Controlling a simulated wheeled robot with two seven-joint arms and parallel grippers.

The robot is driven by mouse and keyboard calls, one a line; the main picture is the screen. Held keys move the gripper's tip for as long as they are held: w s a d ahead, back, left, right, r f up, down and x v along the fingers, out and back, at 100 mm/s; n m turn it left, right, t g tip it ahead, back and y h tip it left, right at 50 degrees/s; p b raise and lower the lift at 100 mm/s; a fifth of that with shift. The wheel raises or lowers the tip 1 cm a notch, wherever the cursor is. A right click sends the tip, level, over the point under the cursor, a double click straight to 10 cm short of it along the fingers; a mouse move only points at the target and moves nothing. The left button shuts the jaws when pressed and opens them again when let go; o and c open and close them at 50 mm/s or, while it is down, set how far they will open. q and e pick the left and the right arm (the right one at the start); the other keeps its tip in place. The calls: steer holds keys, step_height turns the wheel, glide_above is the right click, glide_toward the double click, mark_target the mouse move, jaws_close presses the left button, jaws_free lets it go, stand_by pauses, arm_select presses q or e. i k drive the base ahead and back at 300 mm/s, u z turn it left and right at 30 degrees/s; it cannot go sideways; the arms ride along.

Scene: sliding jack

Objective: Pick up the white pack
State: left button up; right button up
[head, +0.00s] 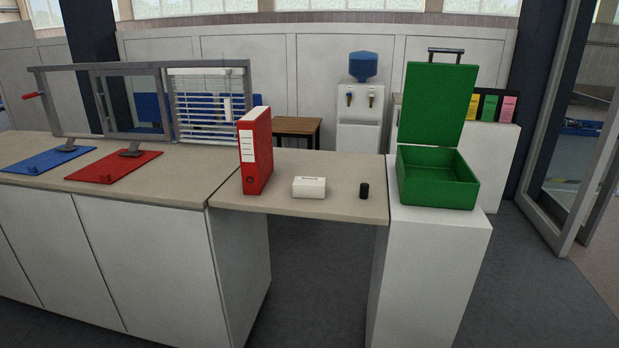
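The white pack (309,187) is a small white box with faint dark print on its front. It lies flat on the beige counter, in the lower section between the red binder and a small black cylinder. It is fully visible and nothing touches it. Neither of my grippers shows in the head view.
A red binder (256,151) stands upright left of the pack. A small black cylinder (364,191) stands to its right. An open green case (437,178) rests on a white pedestal (428,262) further right. The counter (335,206) around the pack is clear.

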mark_target(303, 187)
steer(key=z, duration=0.75)
steer(key=i, duration=1.4)
steer(key=u, duration=1.9)
